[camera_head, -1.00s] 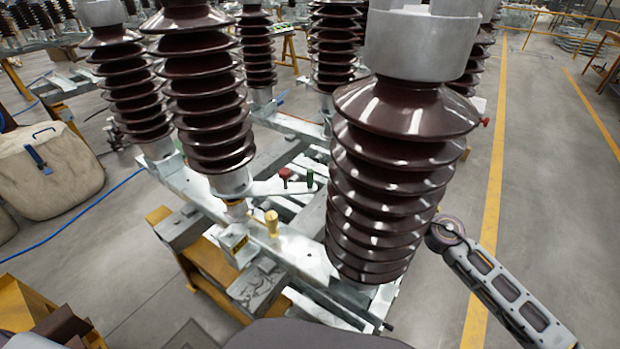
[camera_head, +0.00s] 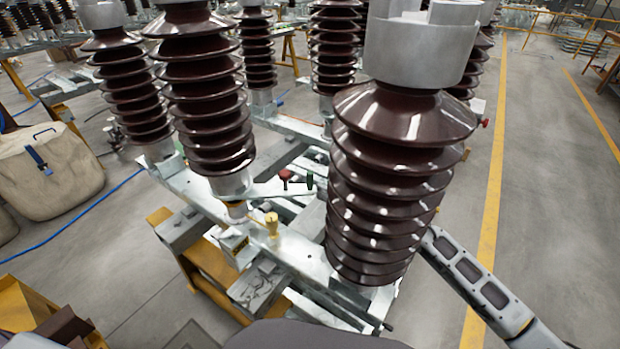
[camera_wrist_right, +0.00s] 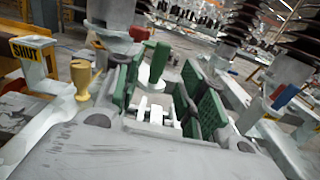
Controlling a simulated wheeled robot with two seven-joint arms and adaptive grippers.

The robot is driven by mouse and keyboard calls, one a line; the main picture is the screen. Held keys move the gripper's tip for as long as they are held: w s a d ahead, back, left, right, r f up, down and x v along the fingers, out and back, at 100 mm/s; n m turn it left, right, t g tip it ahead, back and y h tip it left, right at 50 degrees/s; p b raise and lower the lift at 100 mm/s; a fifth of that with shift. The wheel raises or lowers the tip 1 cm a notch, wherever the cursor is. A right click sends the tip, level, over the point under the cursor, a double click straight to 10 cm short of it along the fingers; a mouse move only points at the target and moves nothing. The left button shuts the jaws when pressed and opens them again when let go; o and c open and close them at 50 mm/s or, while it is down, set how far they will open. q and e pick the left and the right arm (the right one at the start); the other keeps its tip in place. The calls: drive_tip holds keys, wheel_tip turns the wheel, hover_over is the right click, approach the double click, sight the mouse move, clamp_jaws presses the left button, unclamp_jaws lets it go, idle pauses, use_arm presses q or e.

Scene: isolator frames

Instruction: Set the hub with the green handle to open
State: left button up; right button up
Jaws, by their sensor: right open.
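The green handle (camera_head: 309,179) is a small upright peg on the metal frame, just right of a red-topped handle (camera_head: 285,176) and left of the large front insulator. In the right wrist view the green handle (camera_wrist_right: 158,64) stands ahead of my right gripper (camera_wrist_right: 163,78), appearing between its spread green-padded fingers. The fingers are open and empty; I cannot tell the exact distance to the handle. In the head view the right gripper is hidden behind the front insulator; only my right forearm shows. My left gripper is not in view. The hub beneath the handle is partly hidden.
The large brown insulator (camera_head: 390,185) stands close to my right arm. A yellow handle (camera_head: 271,223) stands nearer on the frame, by a plate reading SHUT (camera_wrist_right: 33,49). A blue handle (camera_wrist_right: 285,96) is at right in the wrist view. Floor at right is open.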

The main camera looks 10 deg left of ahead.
sight(310, 179)
drive_tip(key=shift+x, duration=3.45)
drive_tip(key=shift+c, duration=0.2)
clamp_jaws()
